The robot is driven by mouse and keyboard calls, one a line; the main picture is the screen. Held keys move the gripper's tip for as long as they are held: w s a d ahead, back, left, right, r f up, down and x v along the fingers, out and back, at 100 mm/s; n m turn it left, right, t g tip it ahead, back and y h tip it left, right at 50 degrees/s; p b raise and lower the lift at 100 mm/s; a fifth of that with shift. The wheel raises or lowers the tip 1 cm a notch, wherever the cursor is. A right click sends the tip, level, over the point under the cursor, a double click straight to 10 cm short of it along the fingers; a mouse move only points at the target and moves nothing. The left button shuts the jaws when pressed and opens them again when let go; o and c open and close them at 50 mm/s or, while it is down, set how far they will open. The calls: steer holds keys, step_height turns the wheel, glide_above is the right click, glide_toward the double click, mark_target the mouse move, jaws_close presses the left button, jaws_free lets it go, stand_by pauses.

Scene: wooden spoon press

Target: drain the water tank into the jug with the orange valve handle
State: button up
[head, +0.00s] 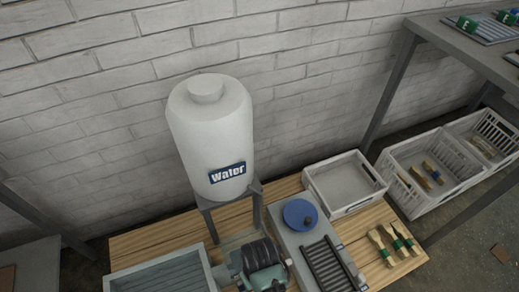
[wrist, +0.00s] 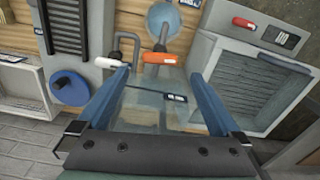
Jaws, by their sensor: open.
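The white water tank (head: 212,135) with a blue "Water" label stands on a grey frame at the back in the head view. An orange valve handle (wrist: 160,58) shows in the wrist view beside a grey pipe. A clear, see-through vessel, probably the jug (wrist: 165,115), shows between and below my fingers. My gripper (wrist: 160,77) is open, its two blue fingers spread on either side of the orange handle, with nothing visibly gripped. I cannot tell how far off the handle is. In the head view my arm hides the area below the tank.
A blue disc (head: 300,214) and dark rack (head: 328,265) lie right of the tank.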

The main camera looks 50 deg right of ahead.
step_height(320, 180, down, 7)
steer(key=b, duration=0.3)
steer(key=shift+f, duration=0.1)
steer(key=c, duration=1.2)
steer(key=shift+r+m+p, duration=0.3)
steer(key=shift+m+p, duration=0.2)
steer(key=shift+p, duration=0.75)
steer(key=shift+c, duration=0.2)
steer(key=shift+f+m+p, duration=0.25)
steer(key=shift+m+p, duration=0.1)
steer(key=shift+m, duration=0.05)
